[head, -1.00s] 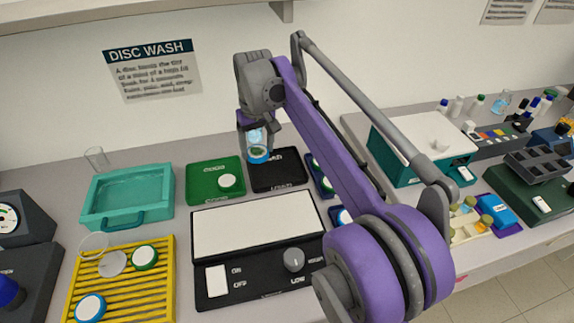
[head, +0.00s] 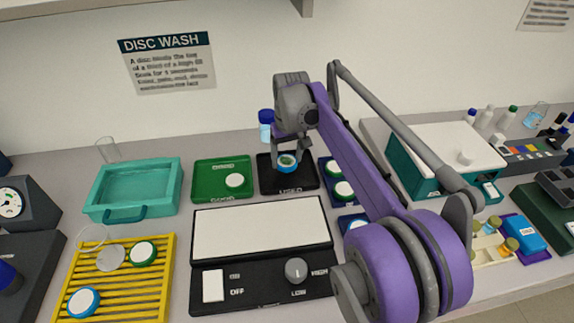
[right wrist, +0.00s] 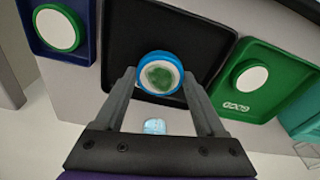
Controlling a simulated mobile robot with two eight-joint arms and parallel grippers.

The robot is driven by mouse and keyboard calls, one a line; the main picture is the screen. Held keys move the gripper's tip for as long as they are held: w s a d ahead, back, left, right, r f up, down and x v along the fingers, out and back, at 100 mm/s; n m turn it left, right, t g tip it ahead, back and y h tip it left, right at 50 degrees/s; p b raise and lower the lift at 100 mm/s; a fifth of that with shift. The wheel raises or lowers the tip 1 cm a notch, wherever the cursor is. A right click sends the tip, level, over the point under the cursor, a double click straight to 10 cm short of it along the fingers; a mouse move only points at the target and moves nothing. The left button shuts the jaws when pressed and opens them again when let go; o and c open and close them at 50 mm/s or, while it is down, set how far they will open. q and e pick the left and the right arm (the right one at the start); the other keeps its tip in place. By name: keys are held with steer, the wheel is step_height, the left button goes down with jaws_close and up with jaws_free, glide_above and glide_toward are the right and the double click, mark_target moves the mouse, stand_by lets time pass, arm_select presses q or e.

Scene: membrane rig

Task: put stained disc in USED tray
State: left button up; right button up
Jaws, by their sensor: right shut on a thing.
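The stained disc (head: 287,163) has a blue rim and a white face with a green-brown stain. My right gripper (head: 289,155) is shut on it and holds it over the black USED tray (head: 301,186). In the right wrist view the disc (right wrist: 160,74) sits between the two fingertips (right wrist: 160,82), with the black tray (right wrist: 120,30) behind it. I cannot tell whether the disc touches the tray floor. My left gripper is not in view.
A green GOOD tray (head: 208,187) with a white disc stands left of the USED tray. A blue tray (head: 326,170) with green-rimmed discs is close on the right. A blue-capped bottle (head: 266,125) stands behind. A white-topped panel (head: 260,225) lies in front.

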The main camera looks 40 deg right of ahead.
mark_target(287, 162)
steer(key=shift+f, duration=1.4)
steer(key=shift+f, duration=0.1)
steer(key=o, duration=1.4)
steer(key=shift+o, duration=0.2)
step_height(287, 162, up, 12)
steer(key=s+p, duration=0.1)
steer(key=shift+s+a, duration=0.2)
steer(key=shift+a, duration=0.05)
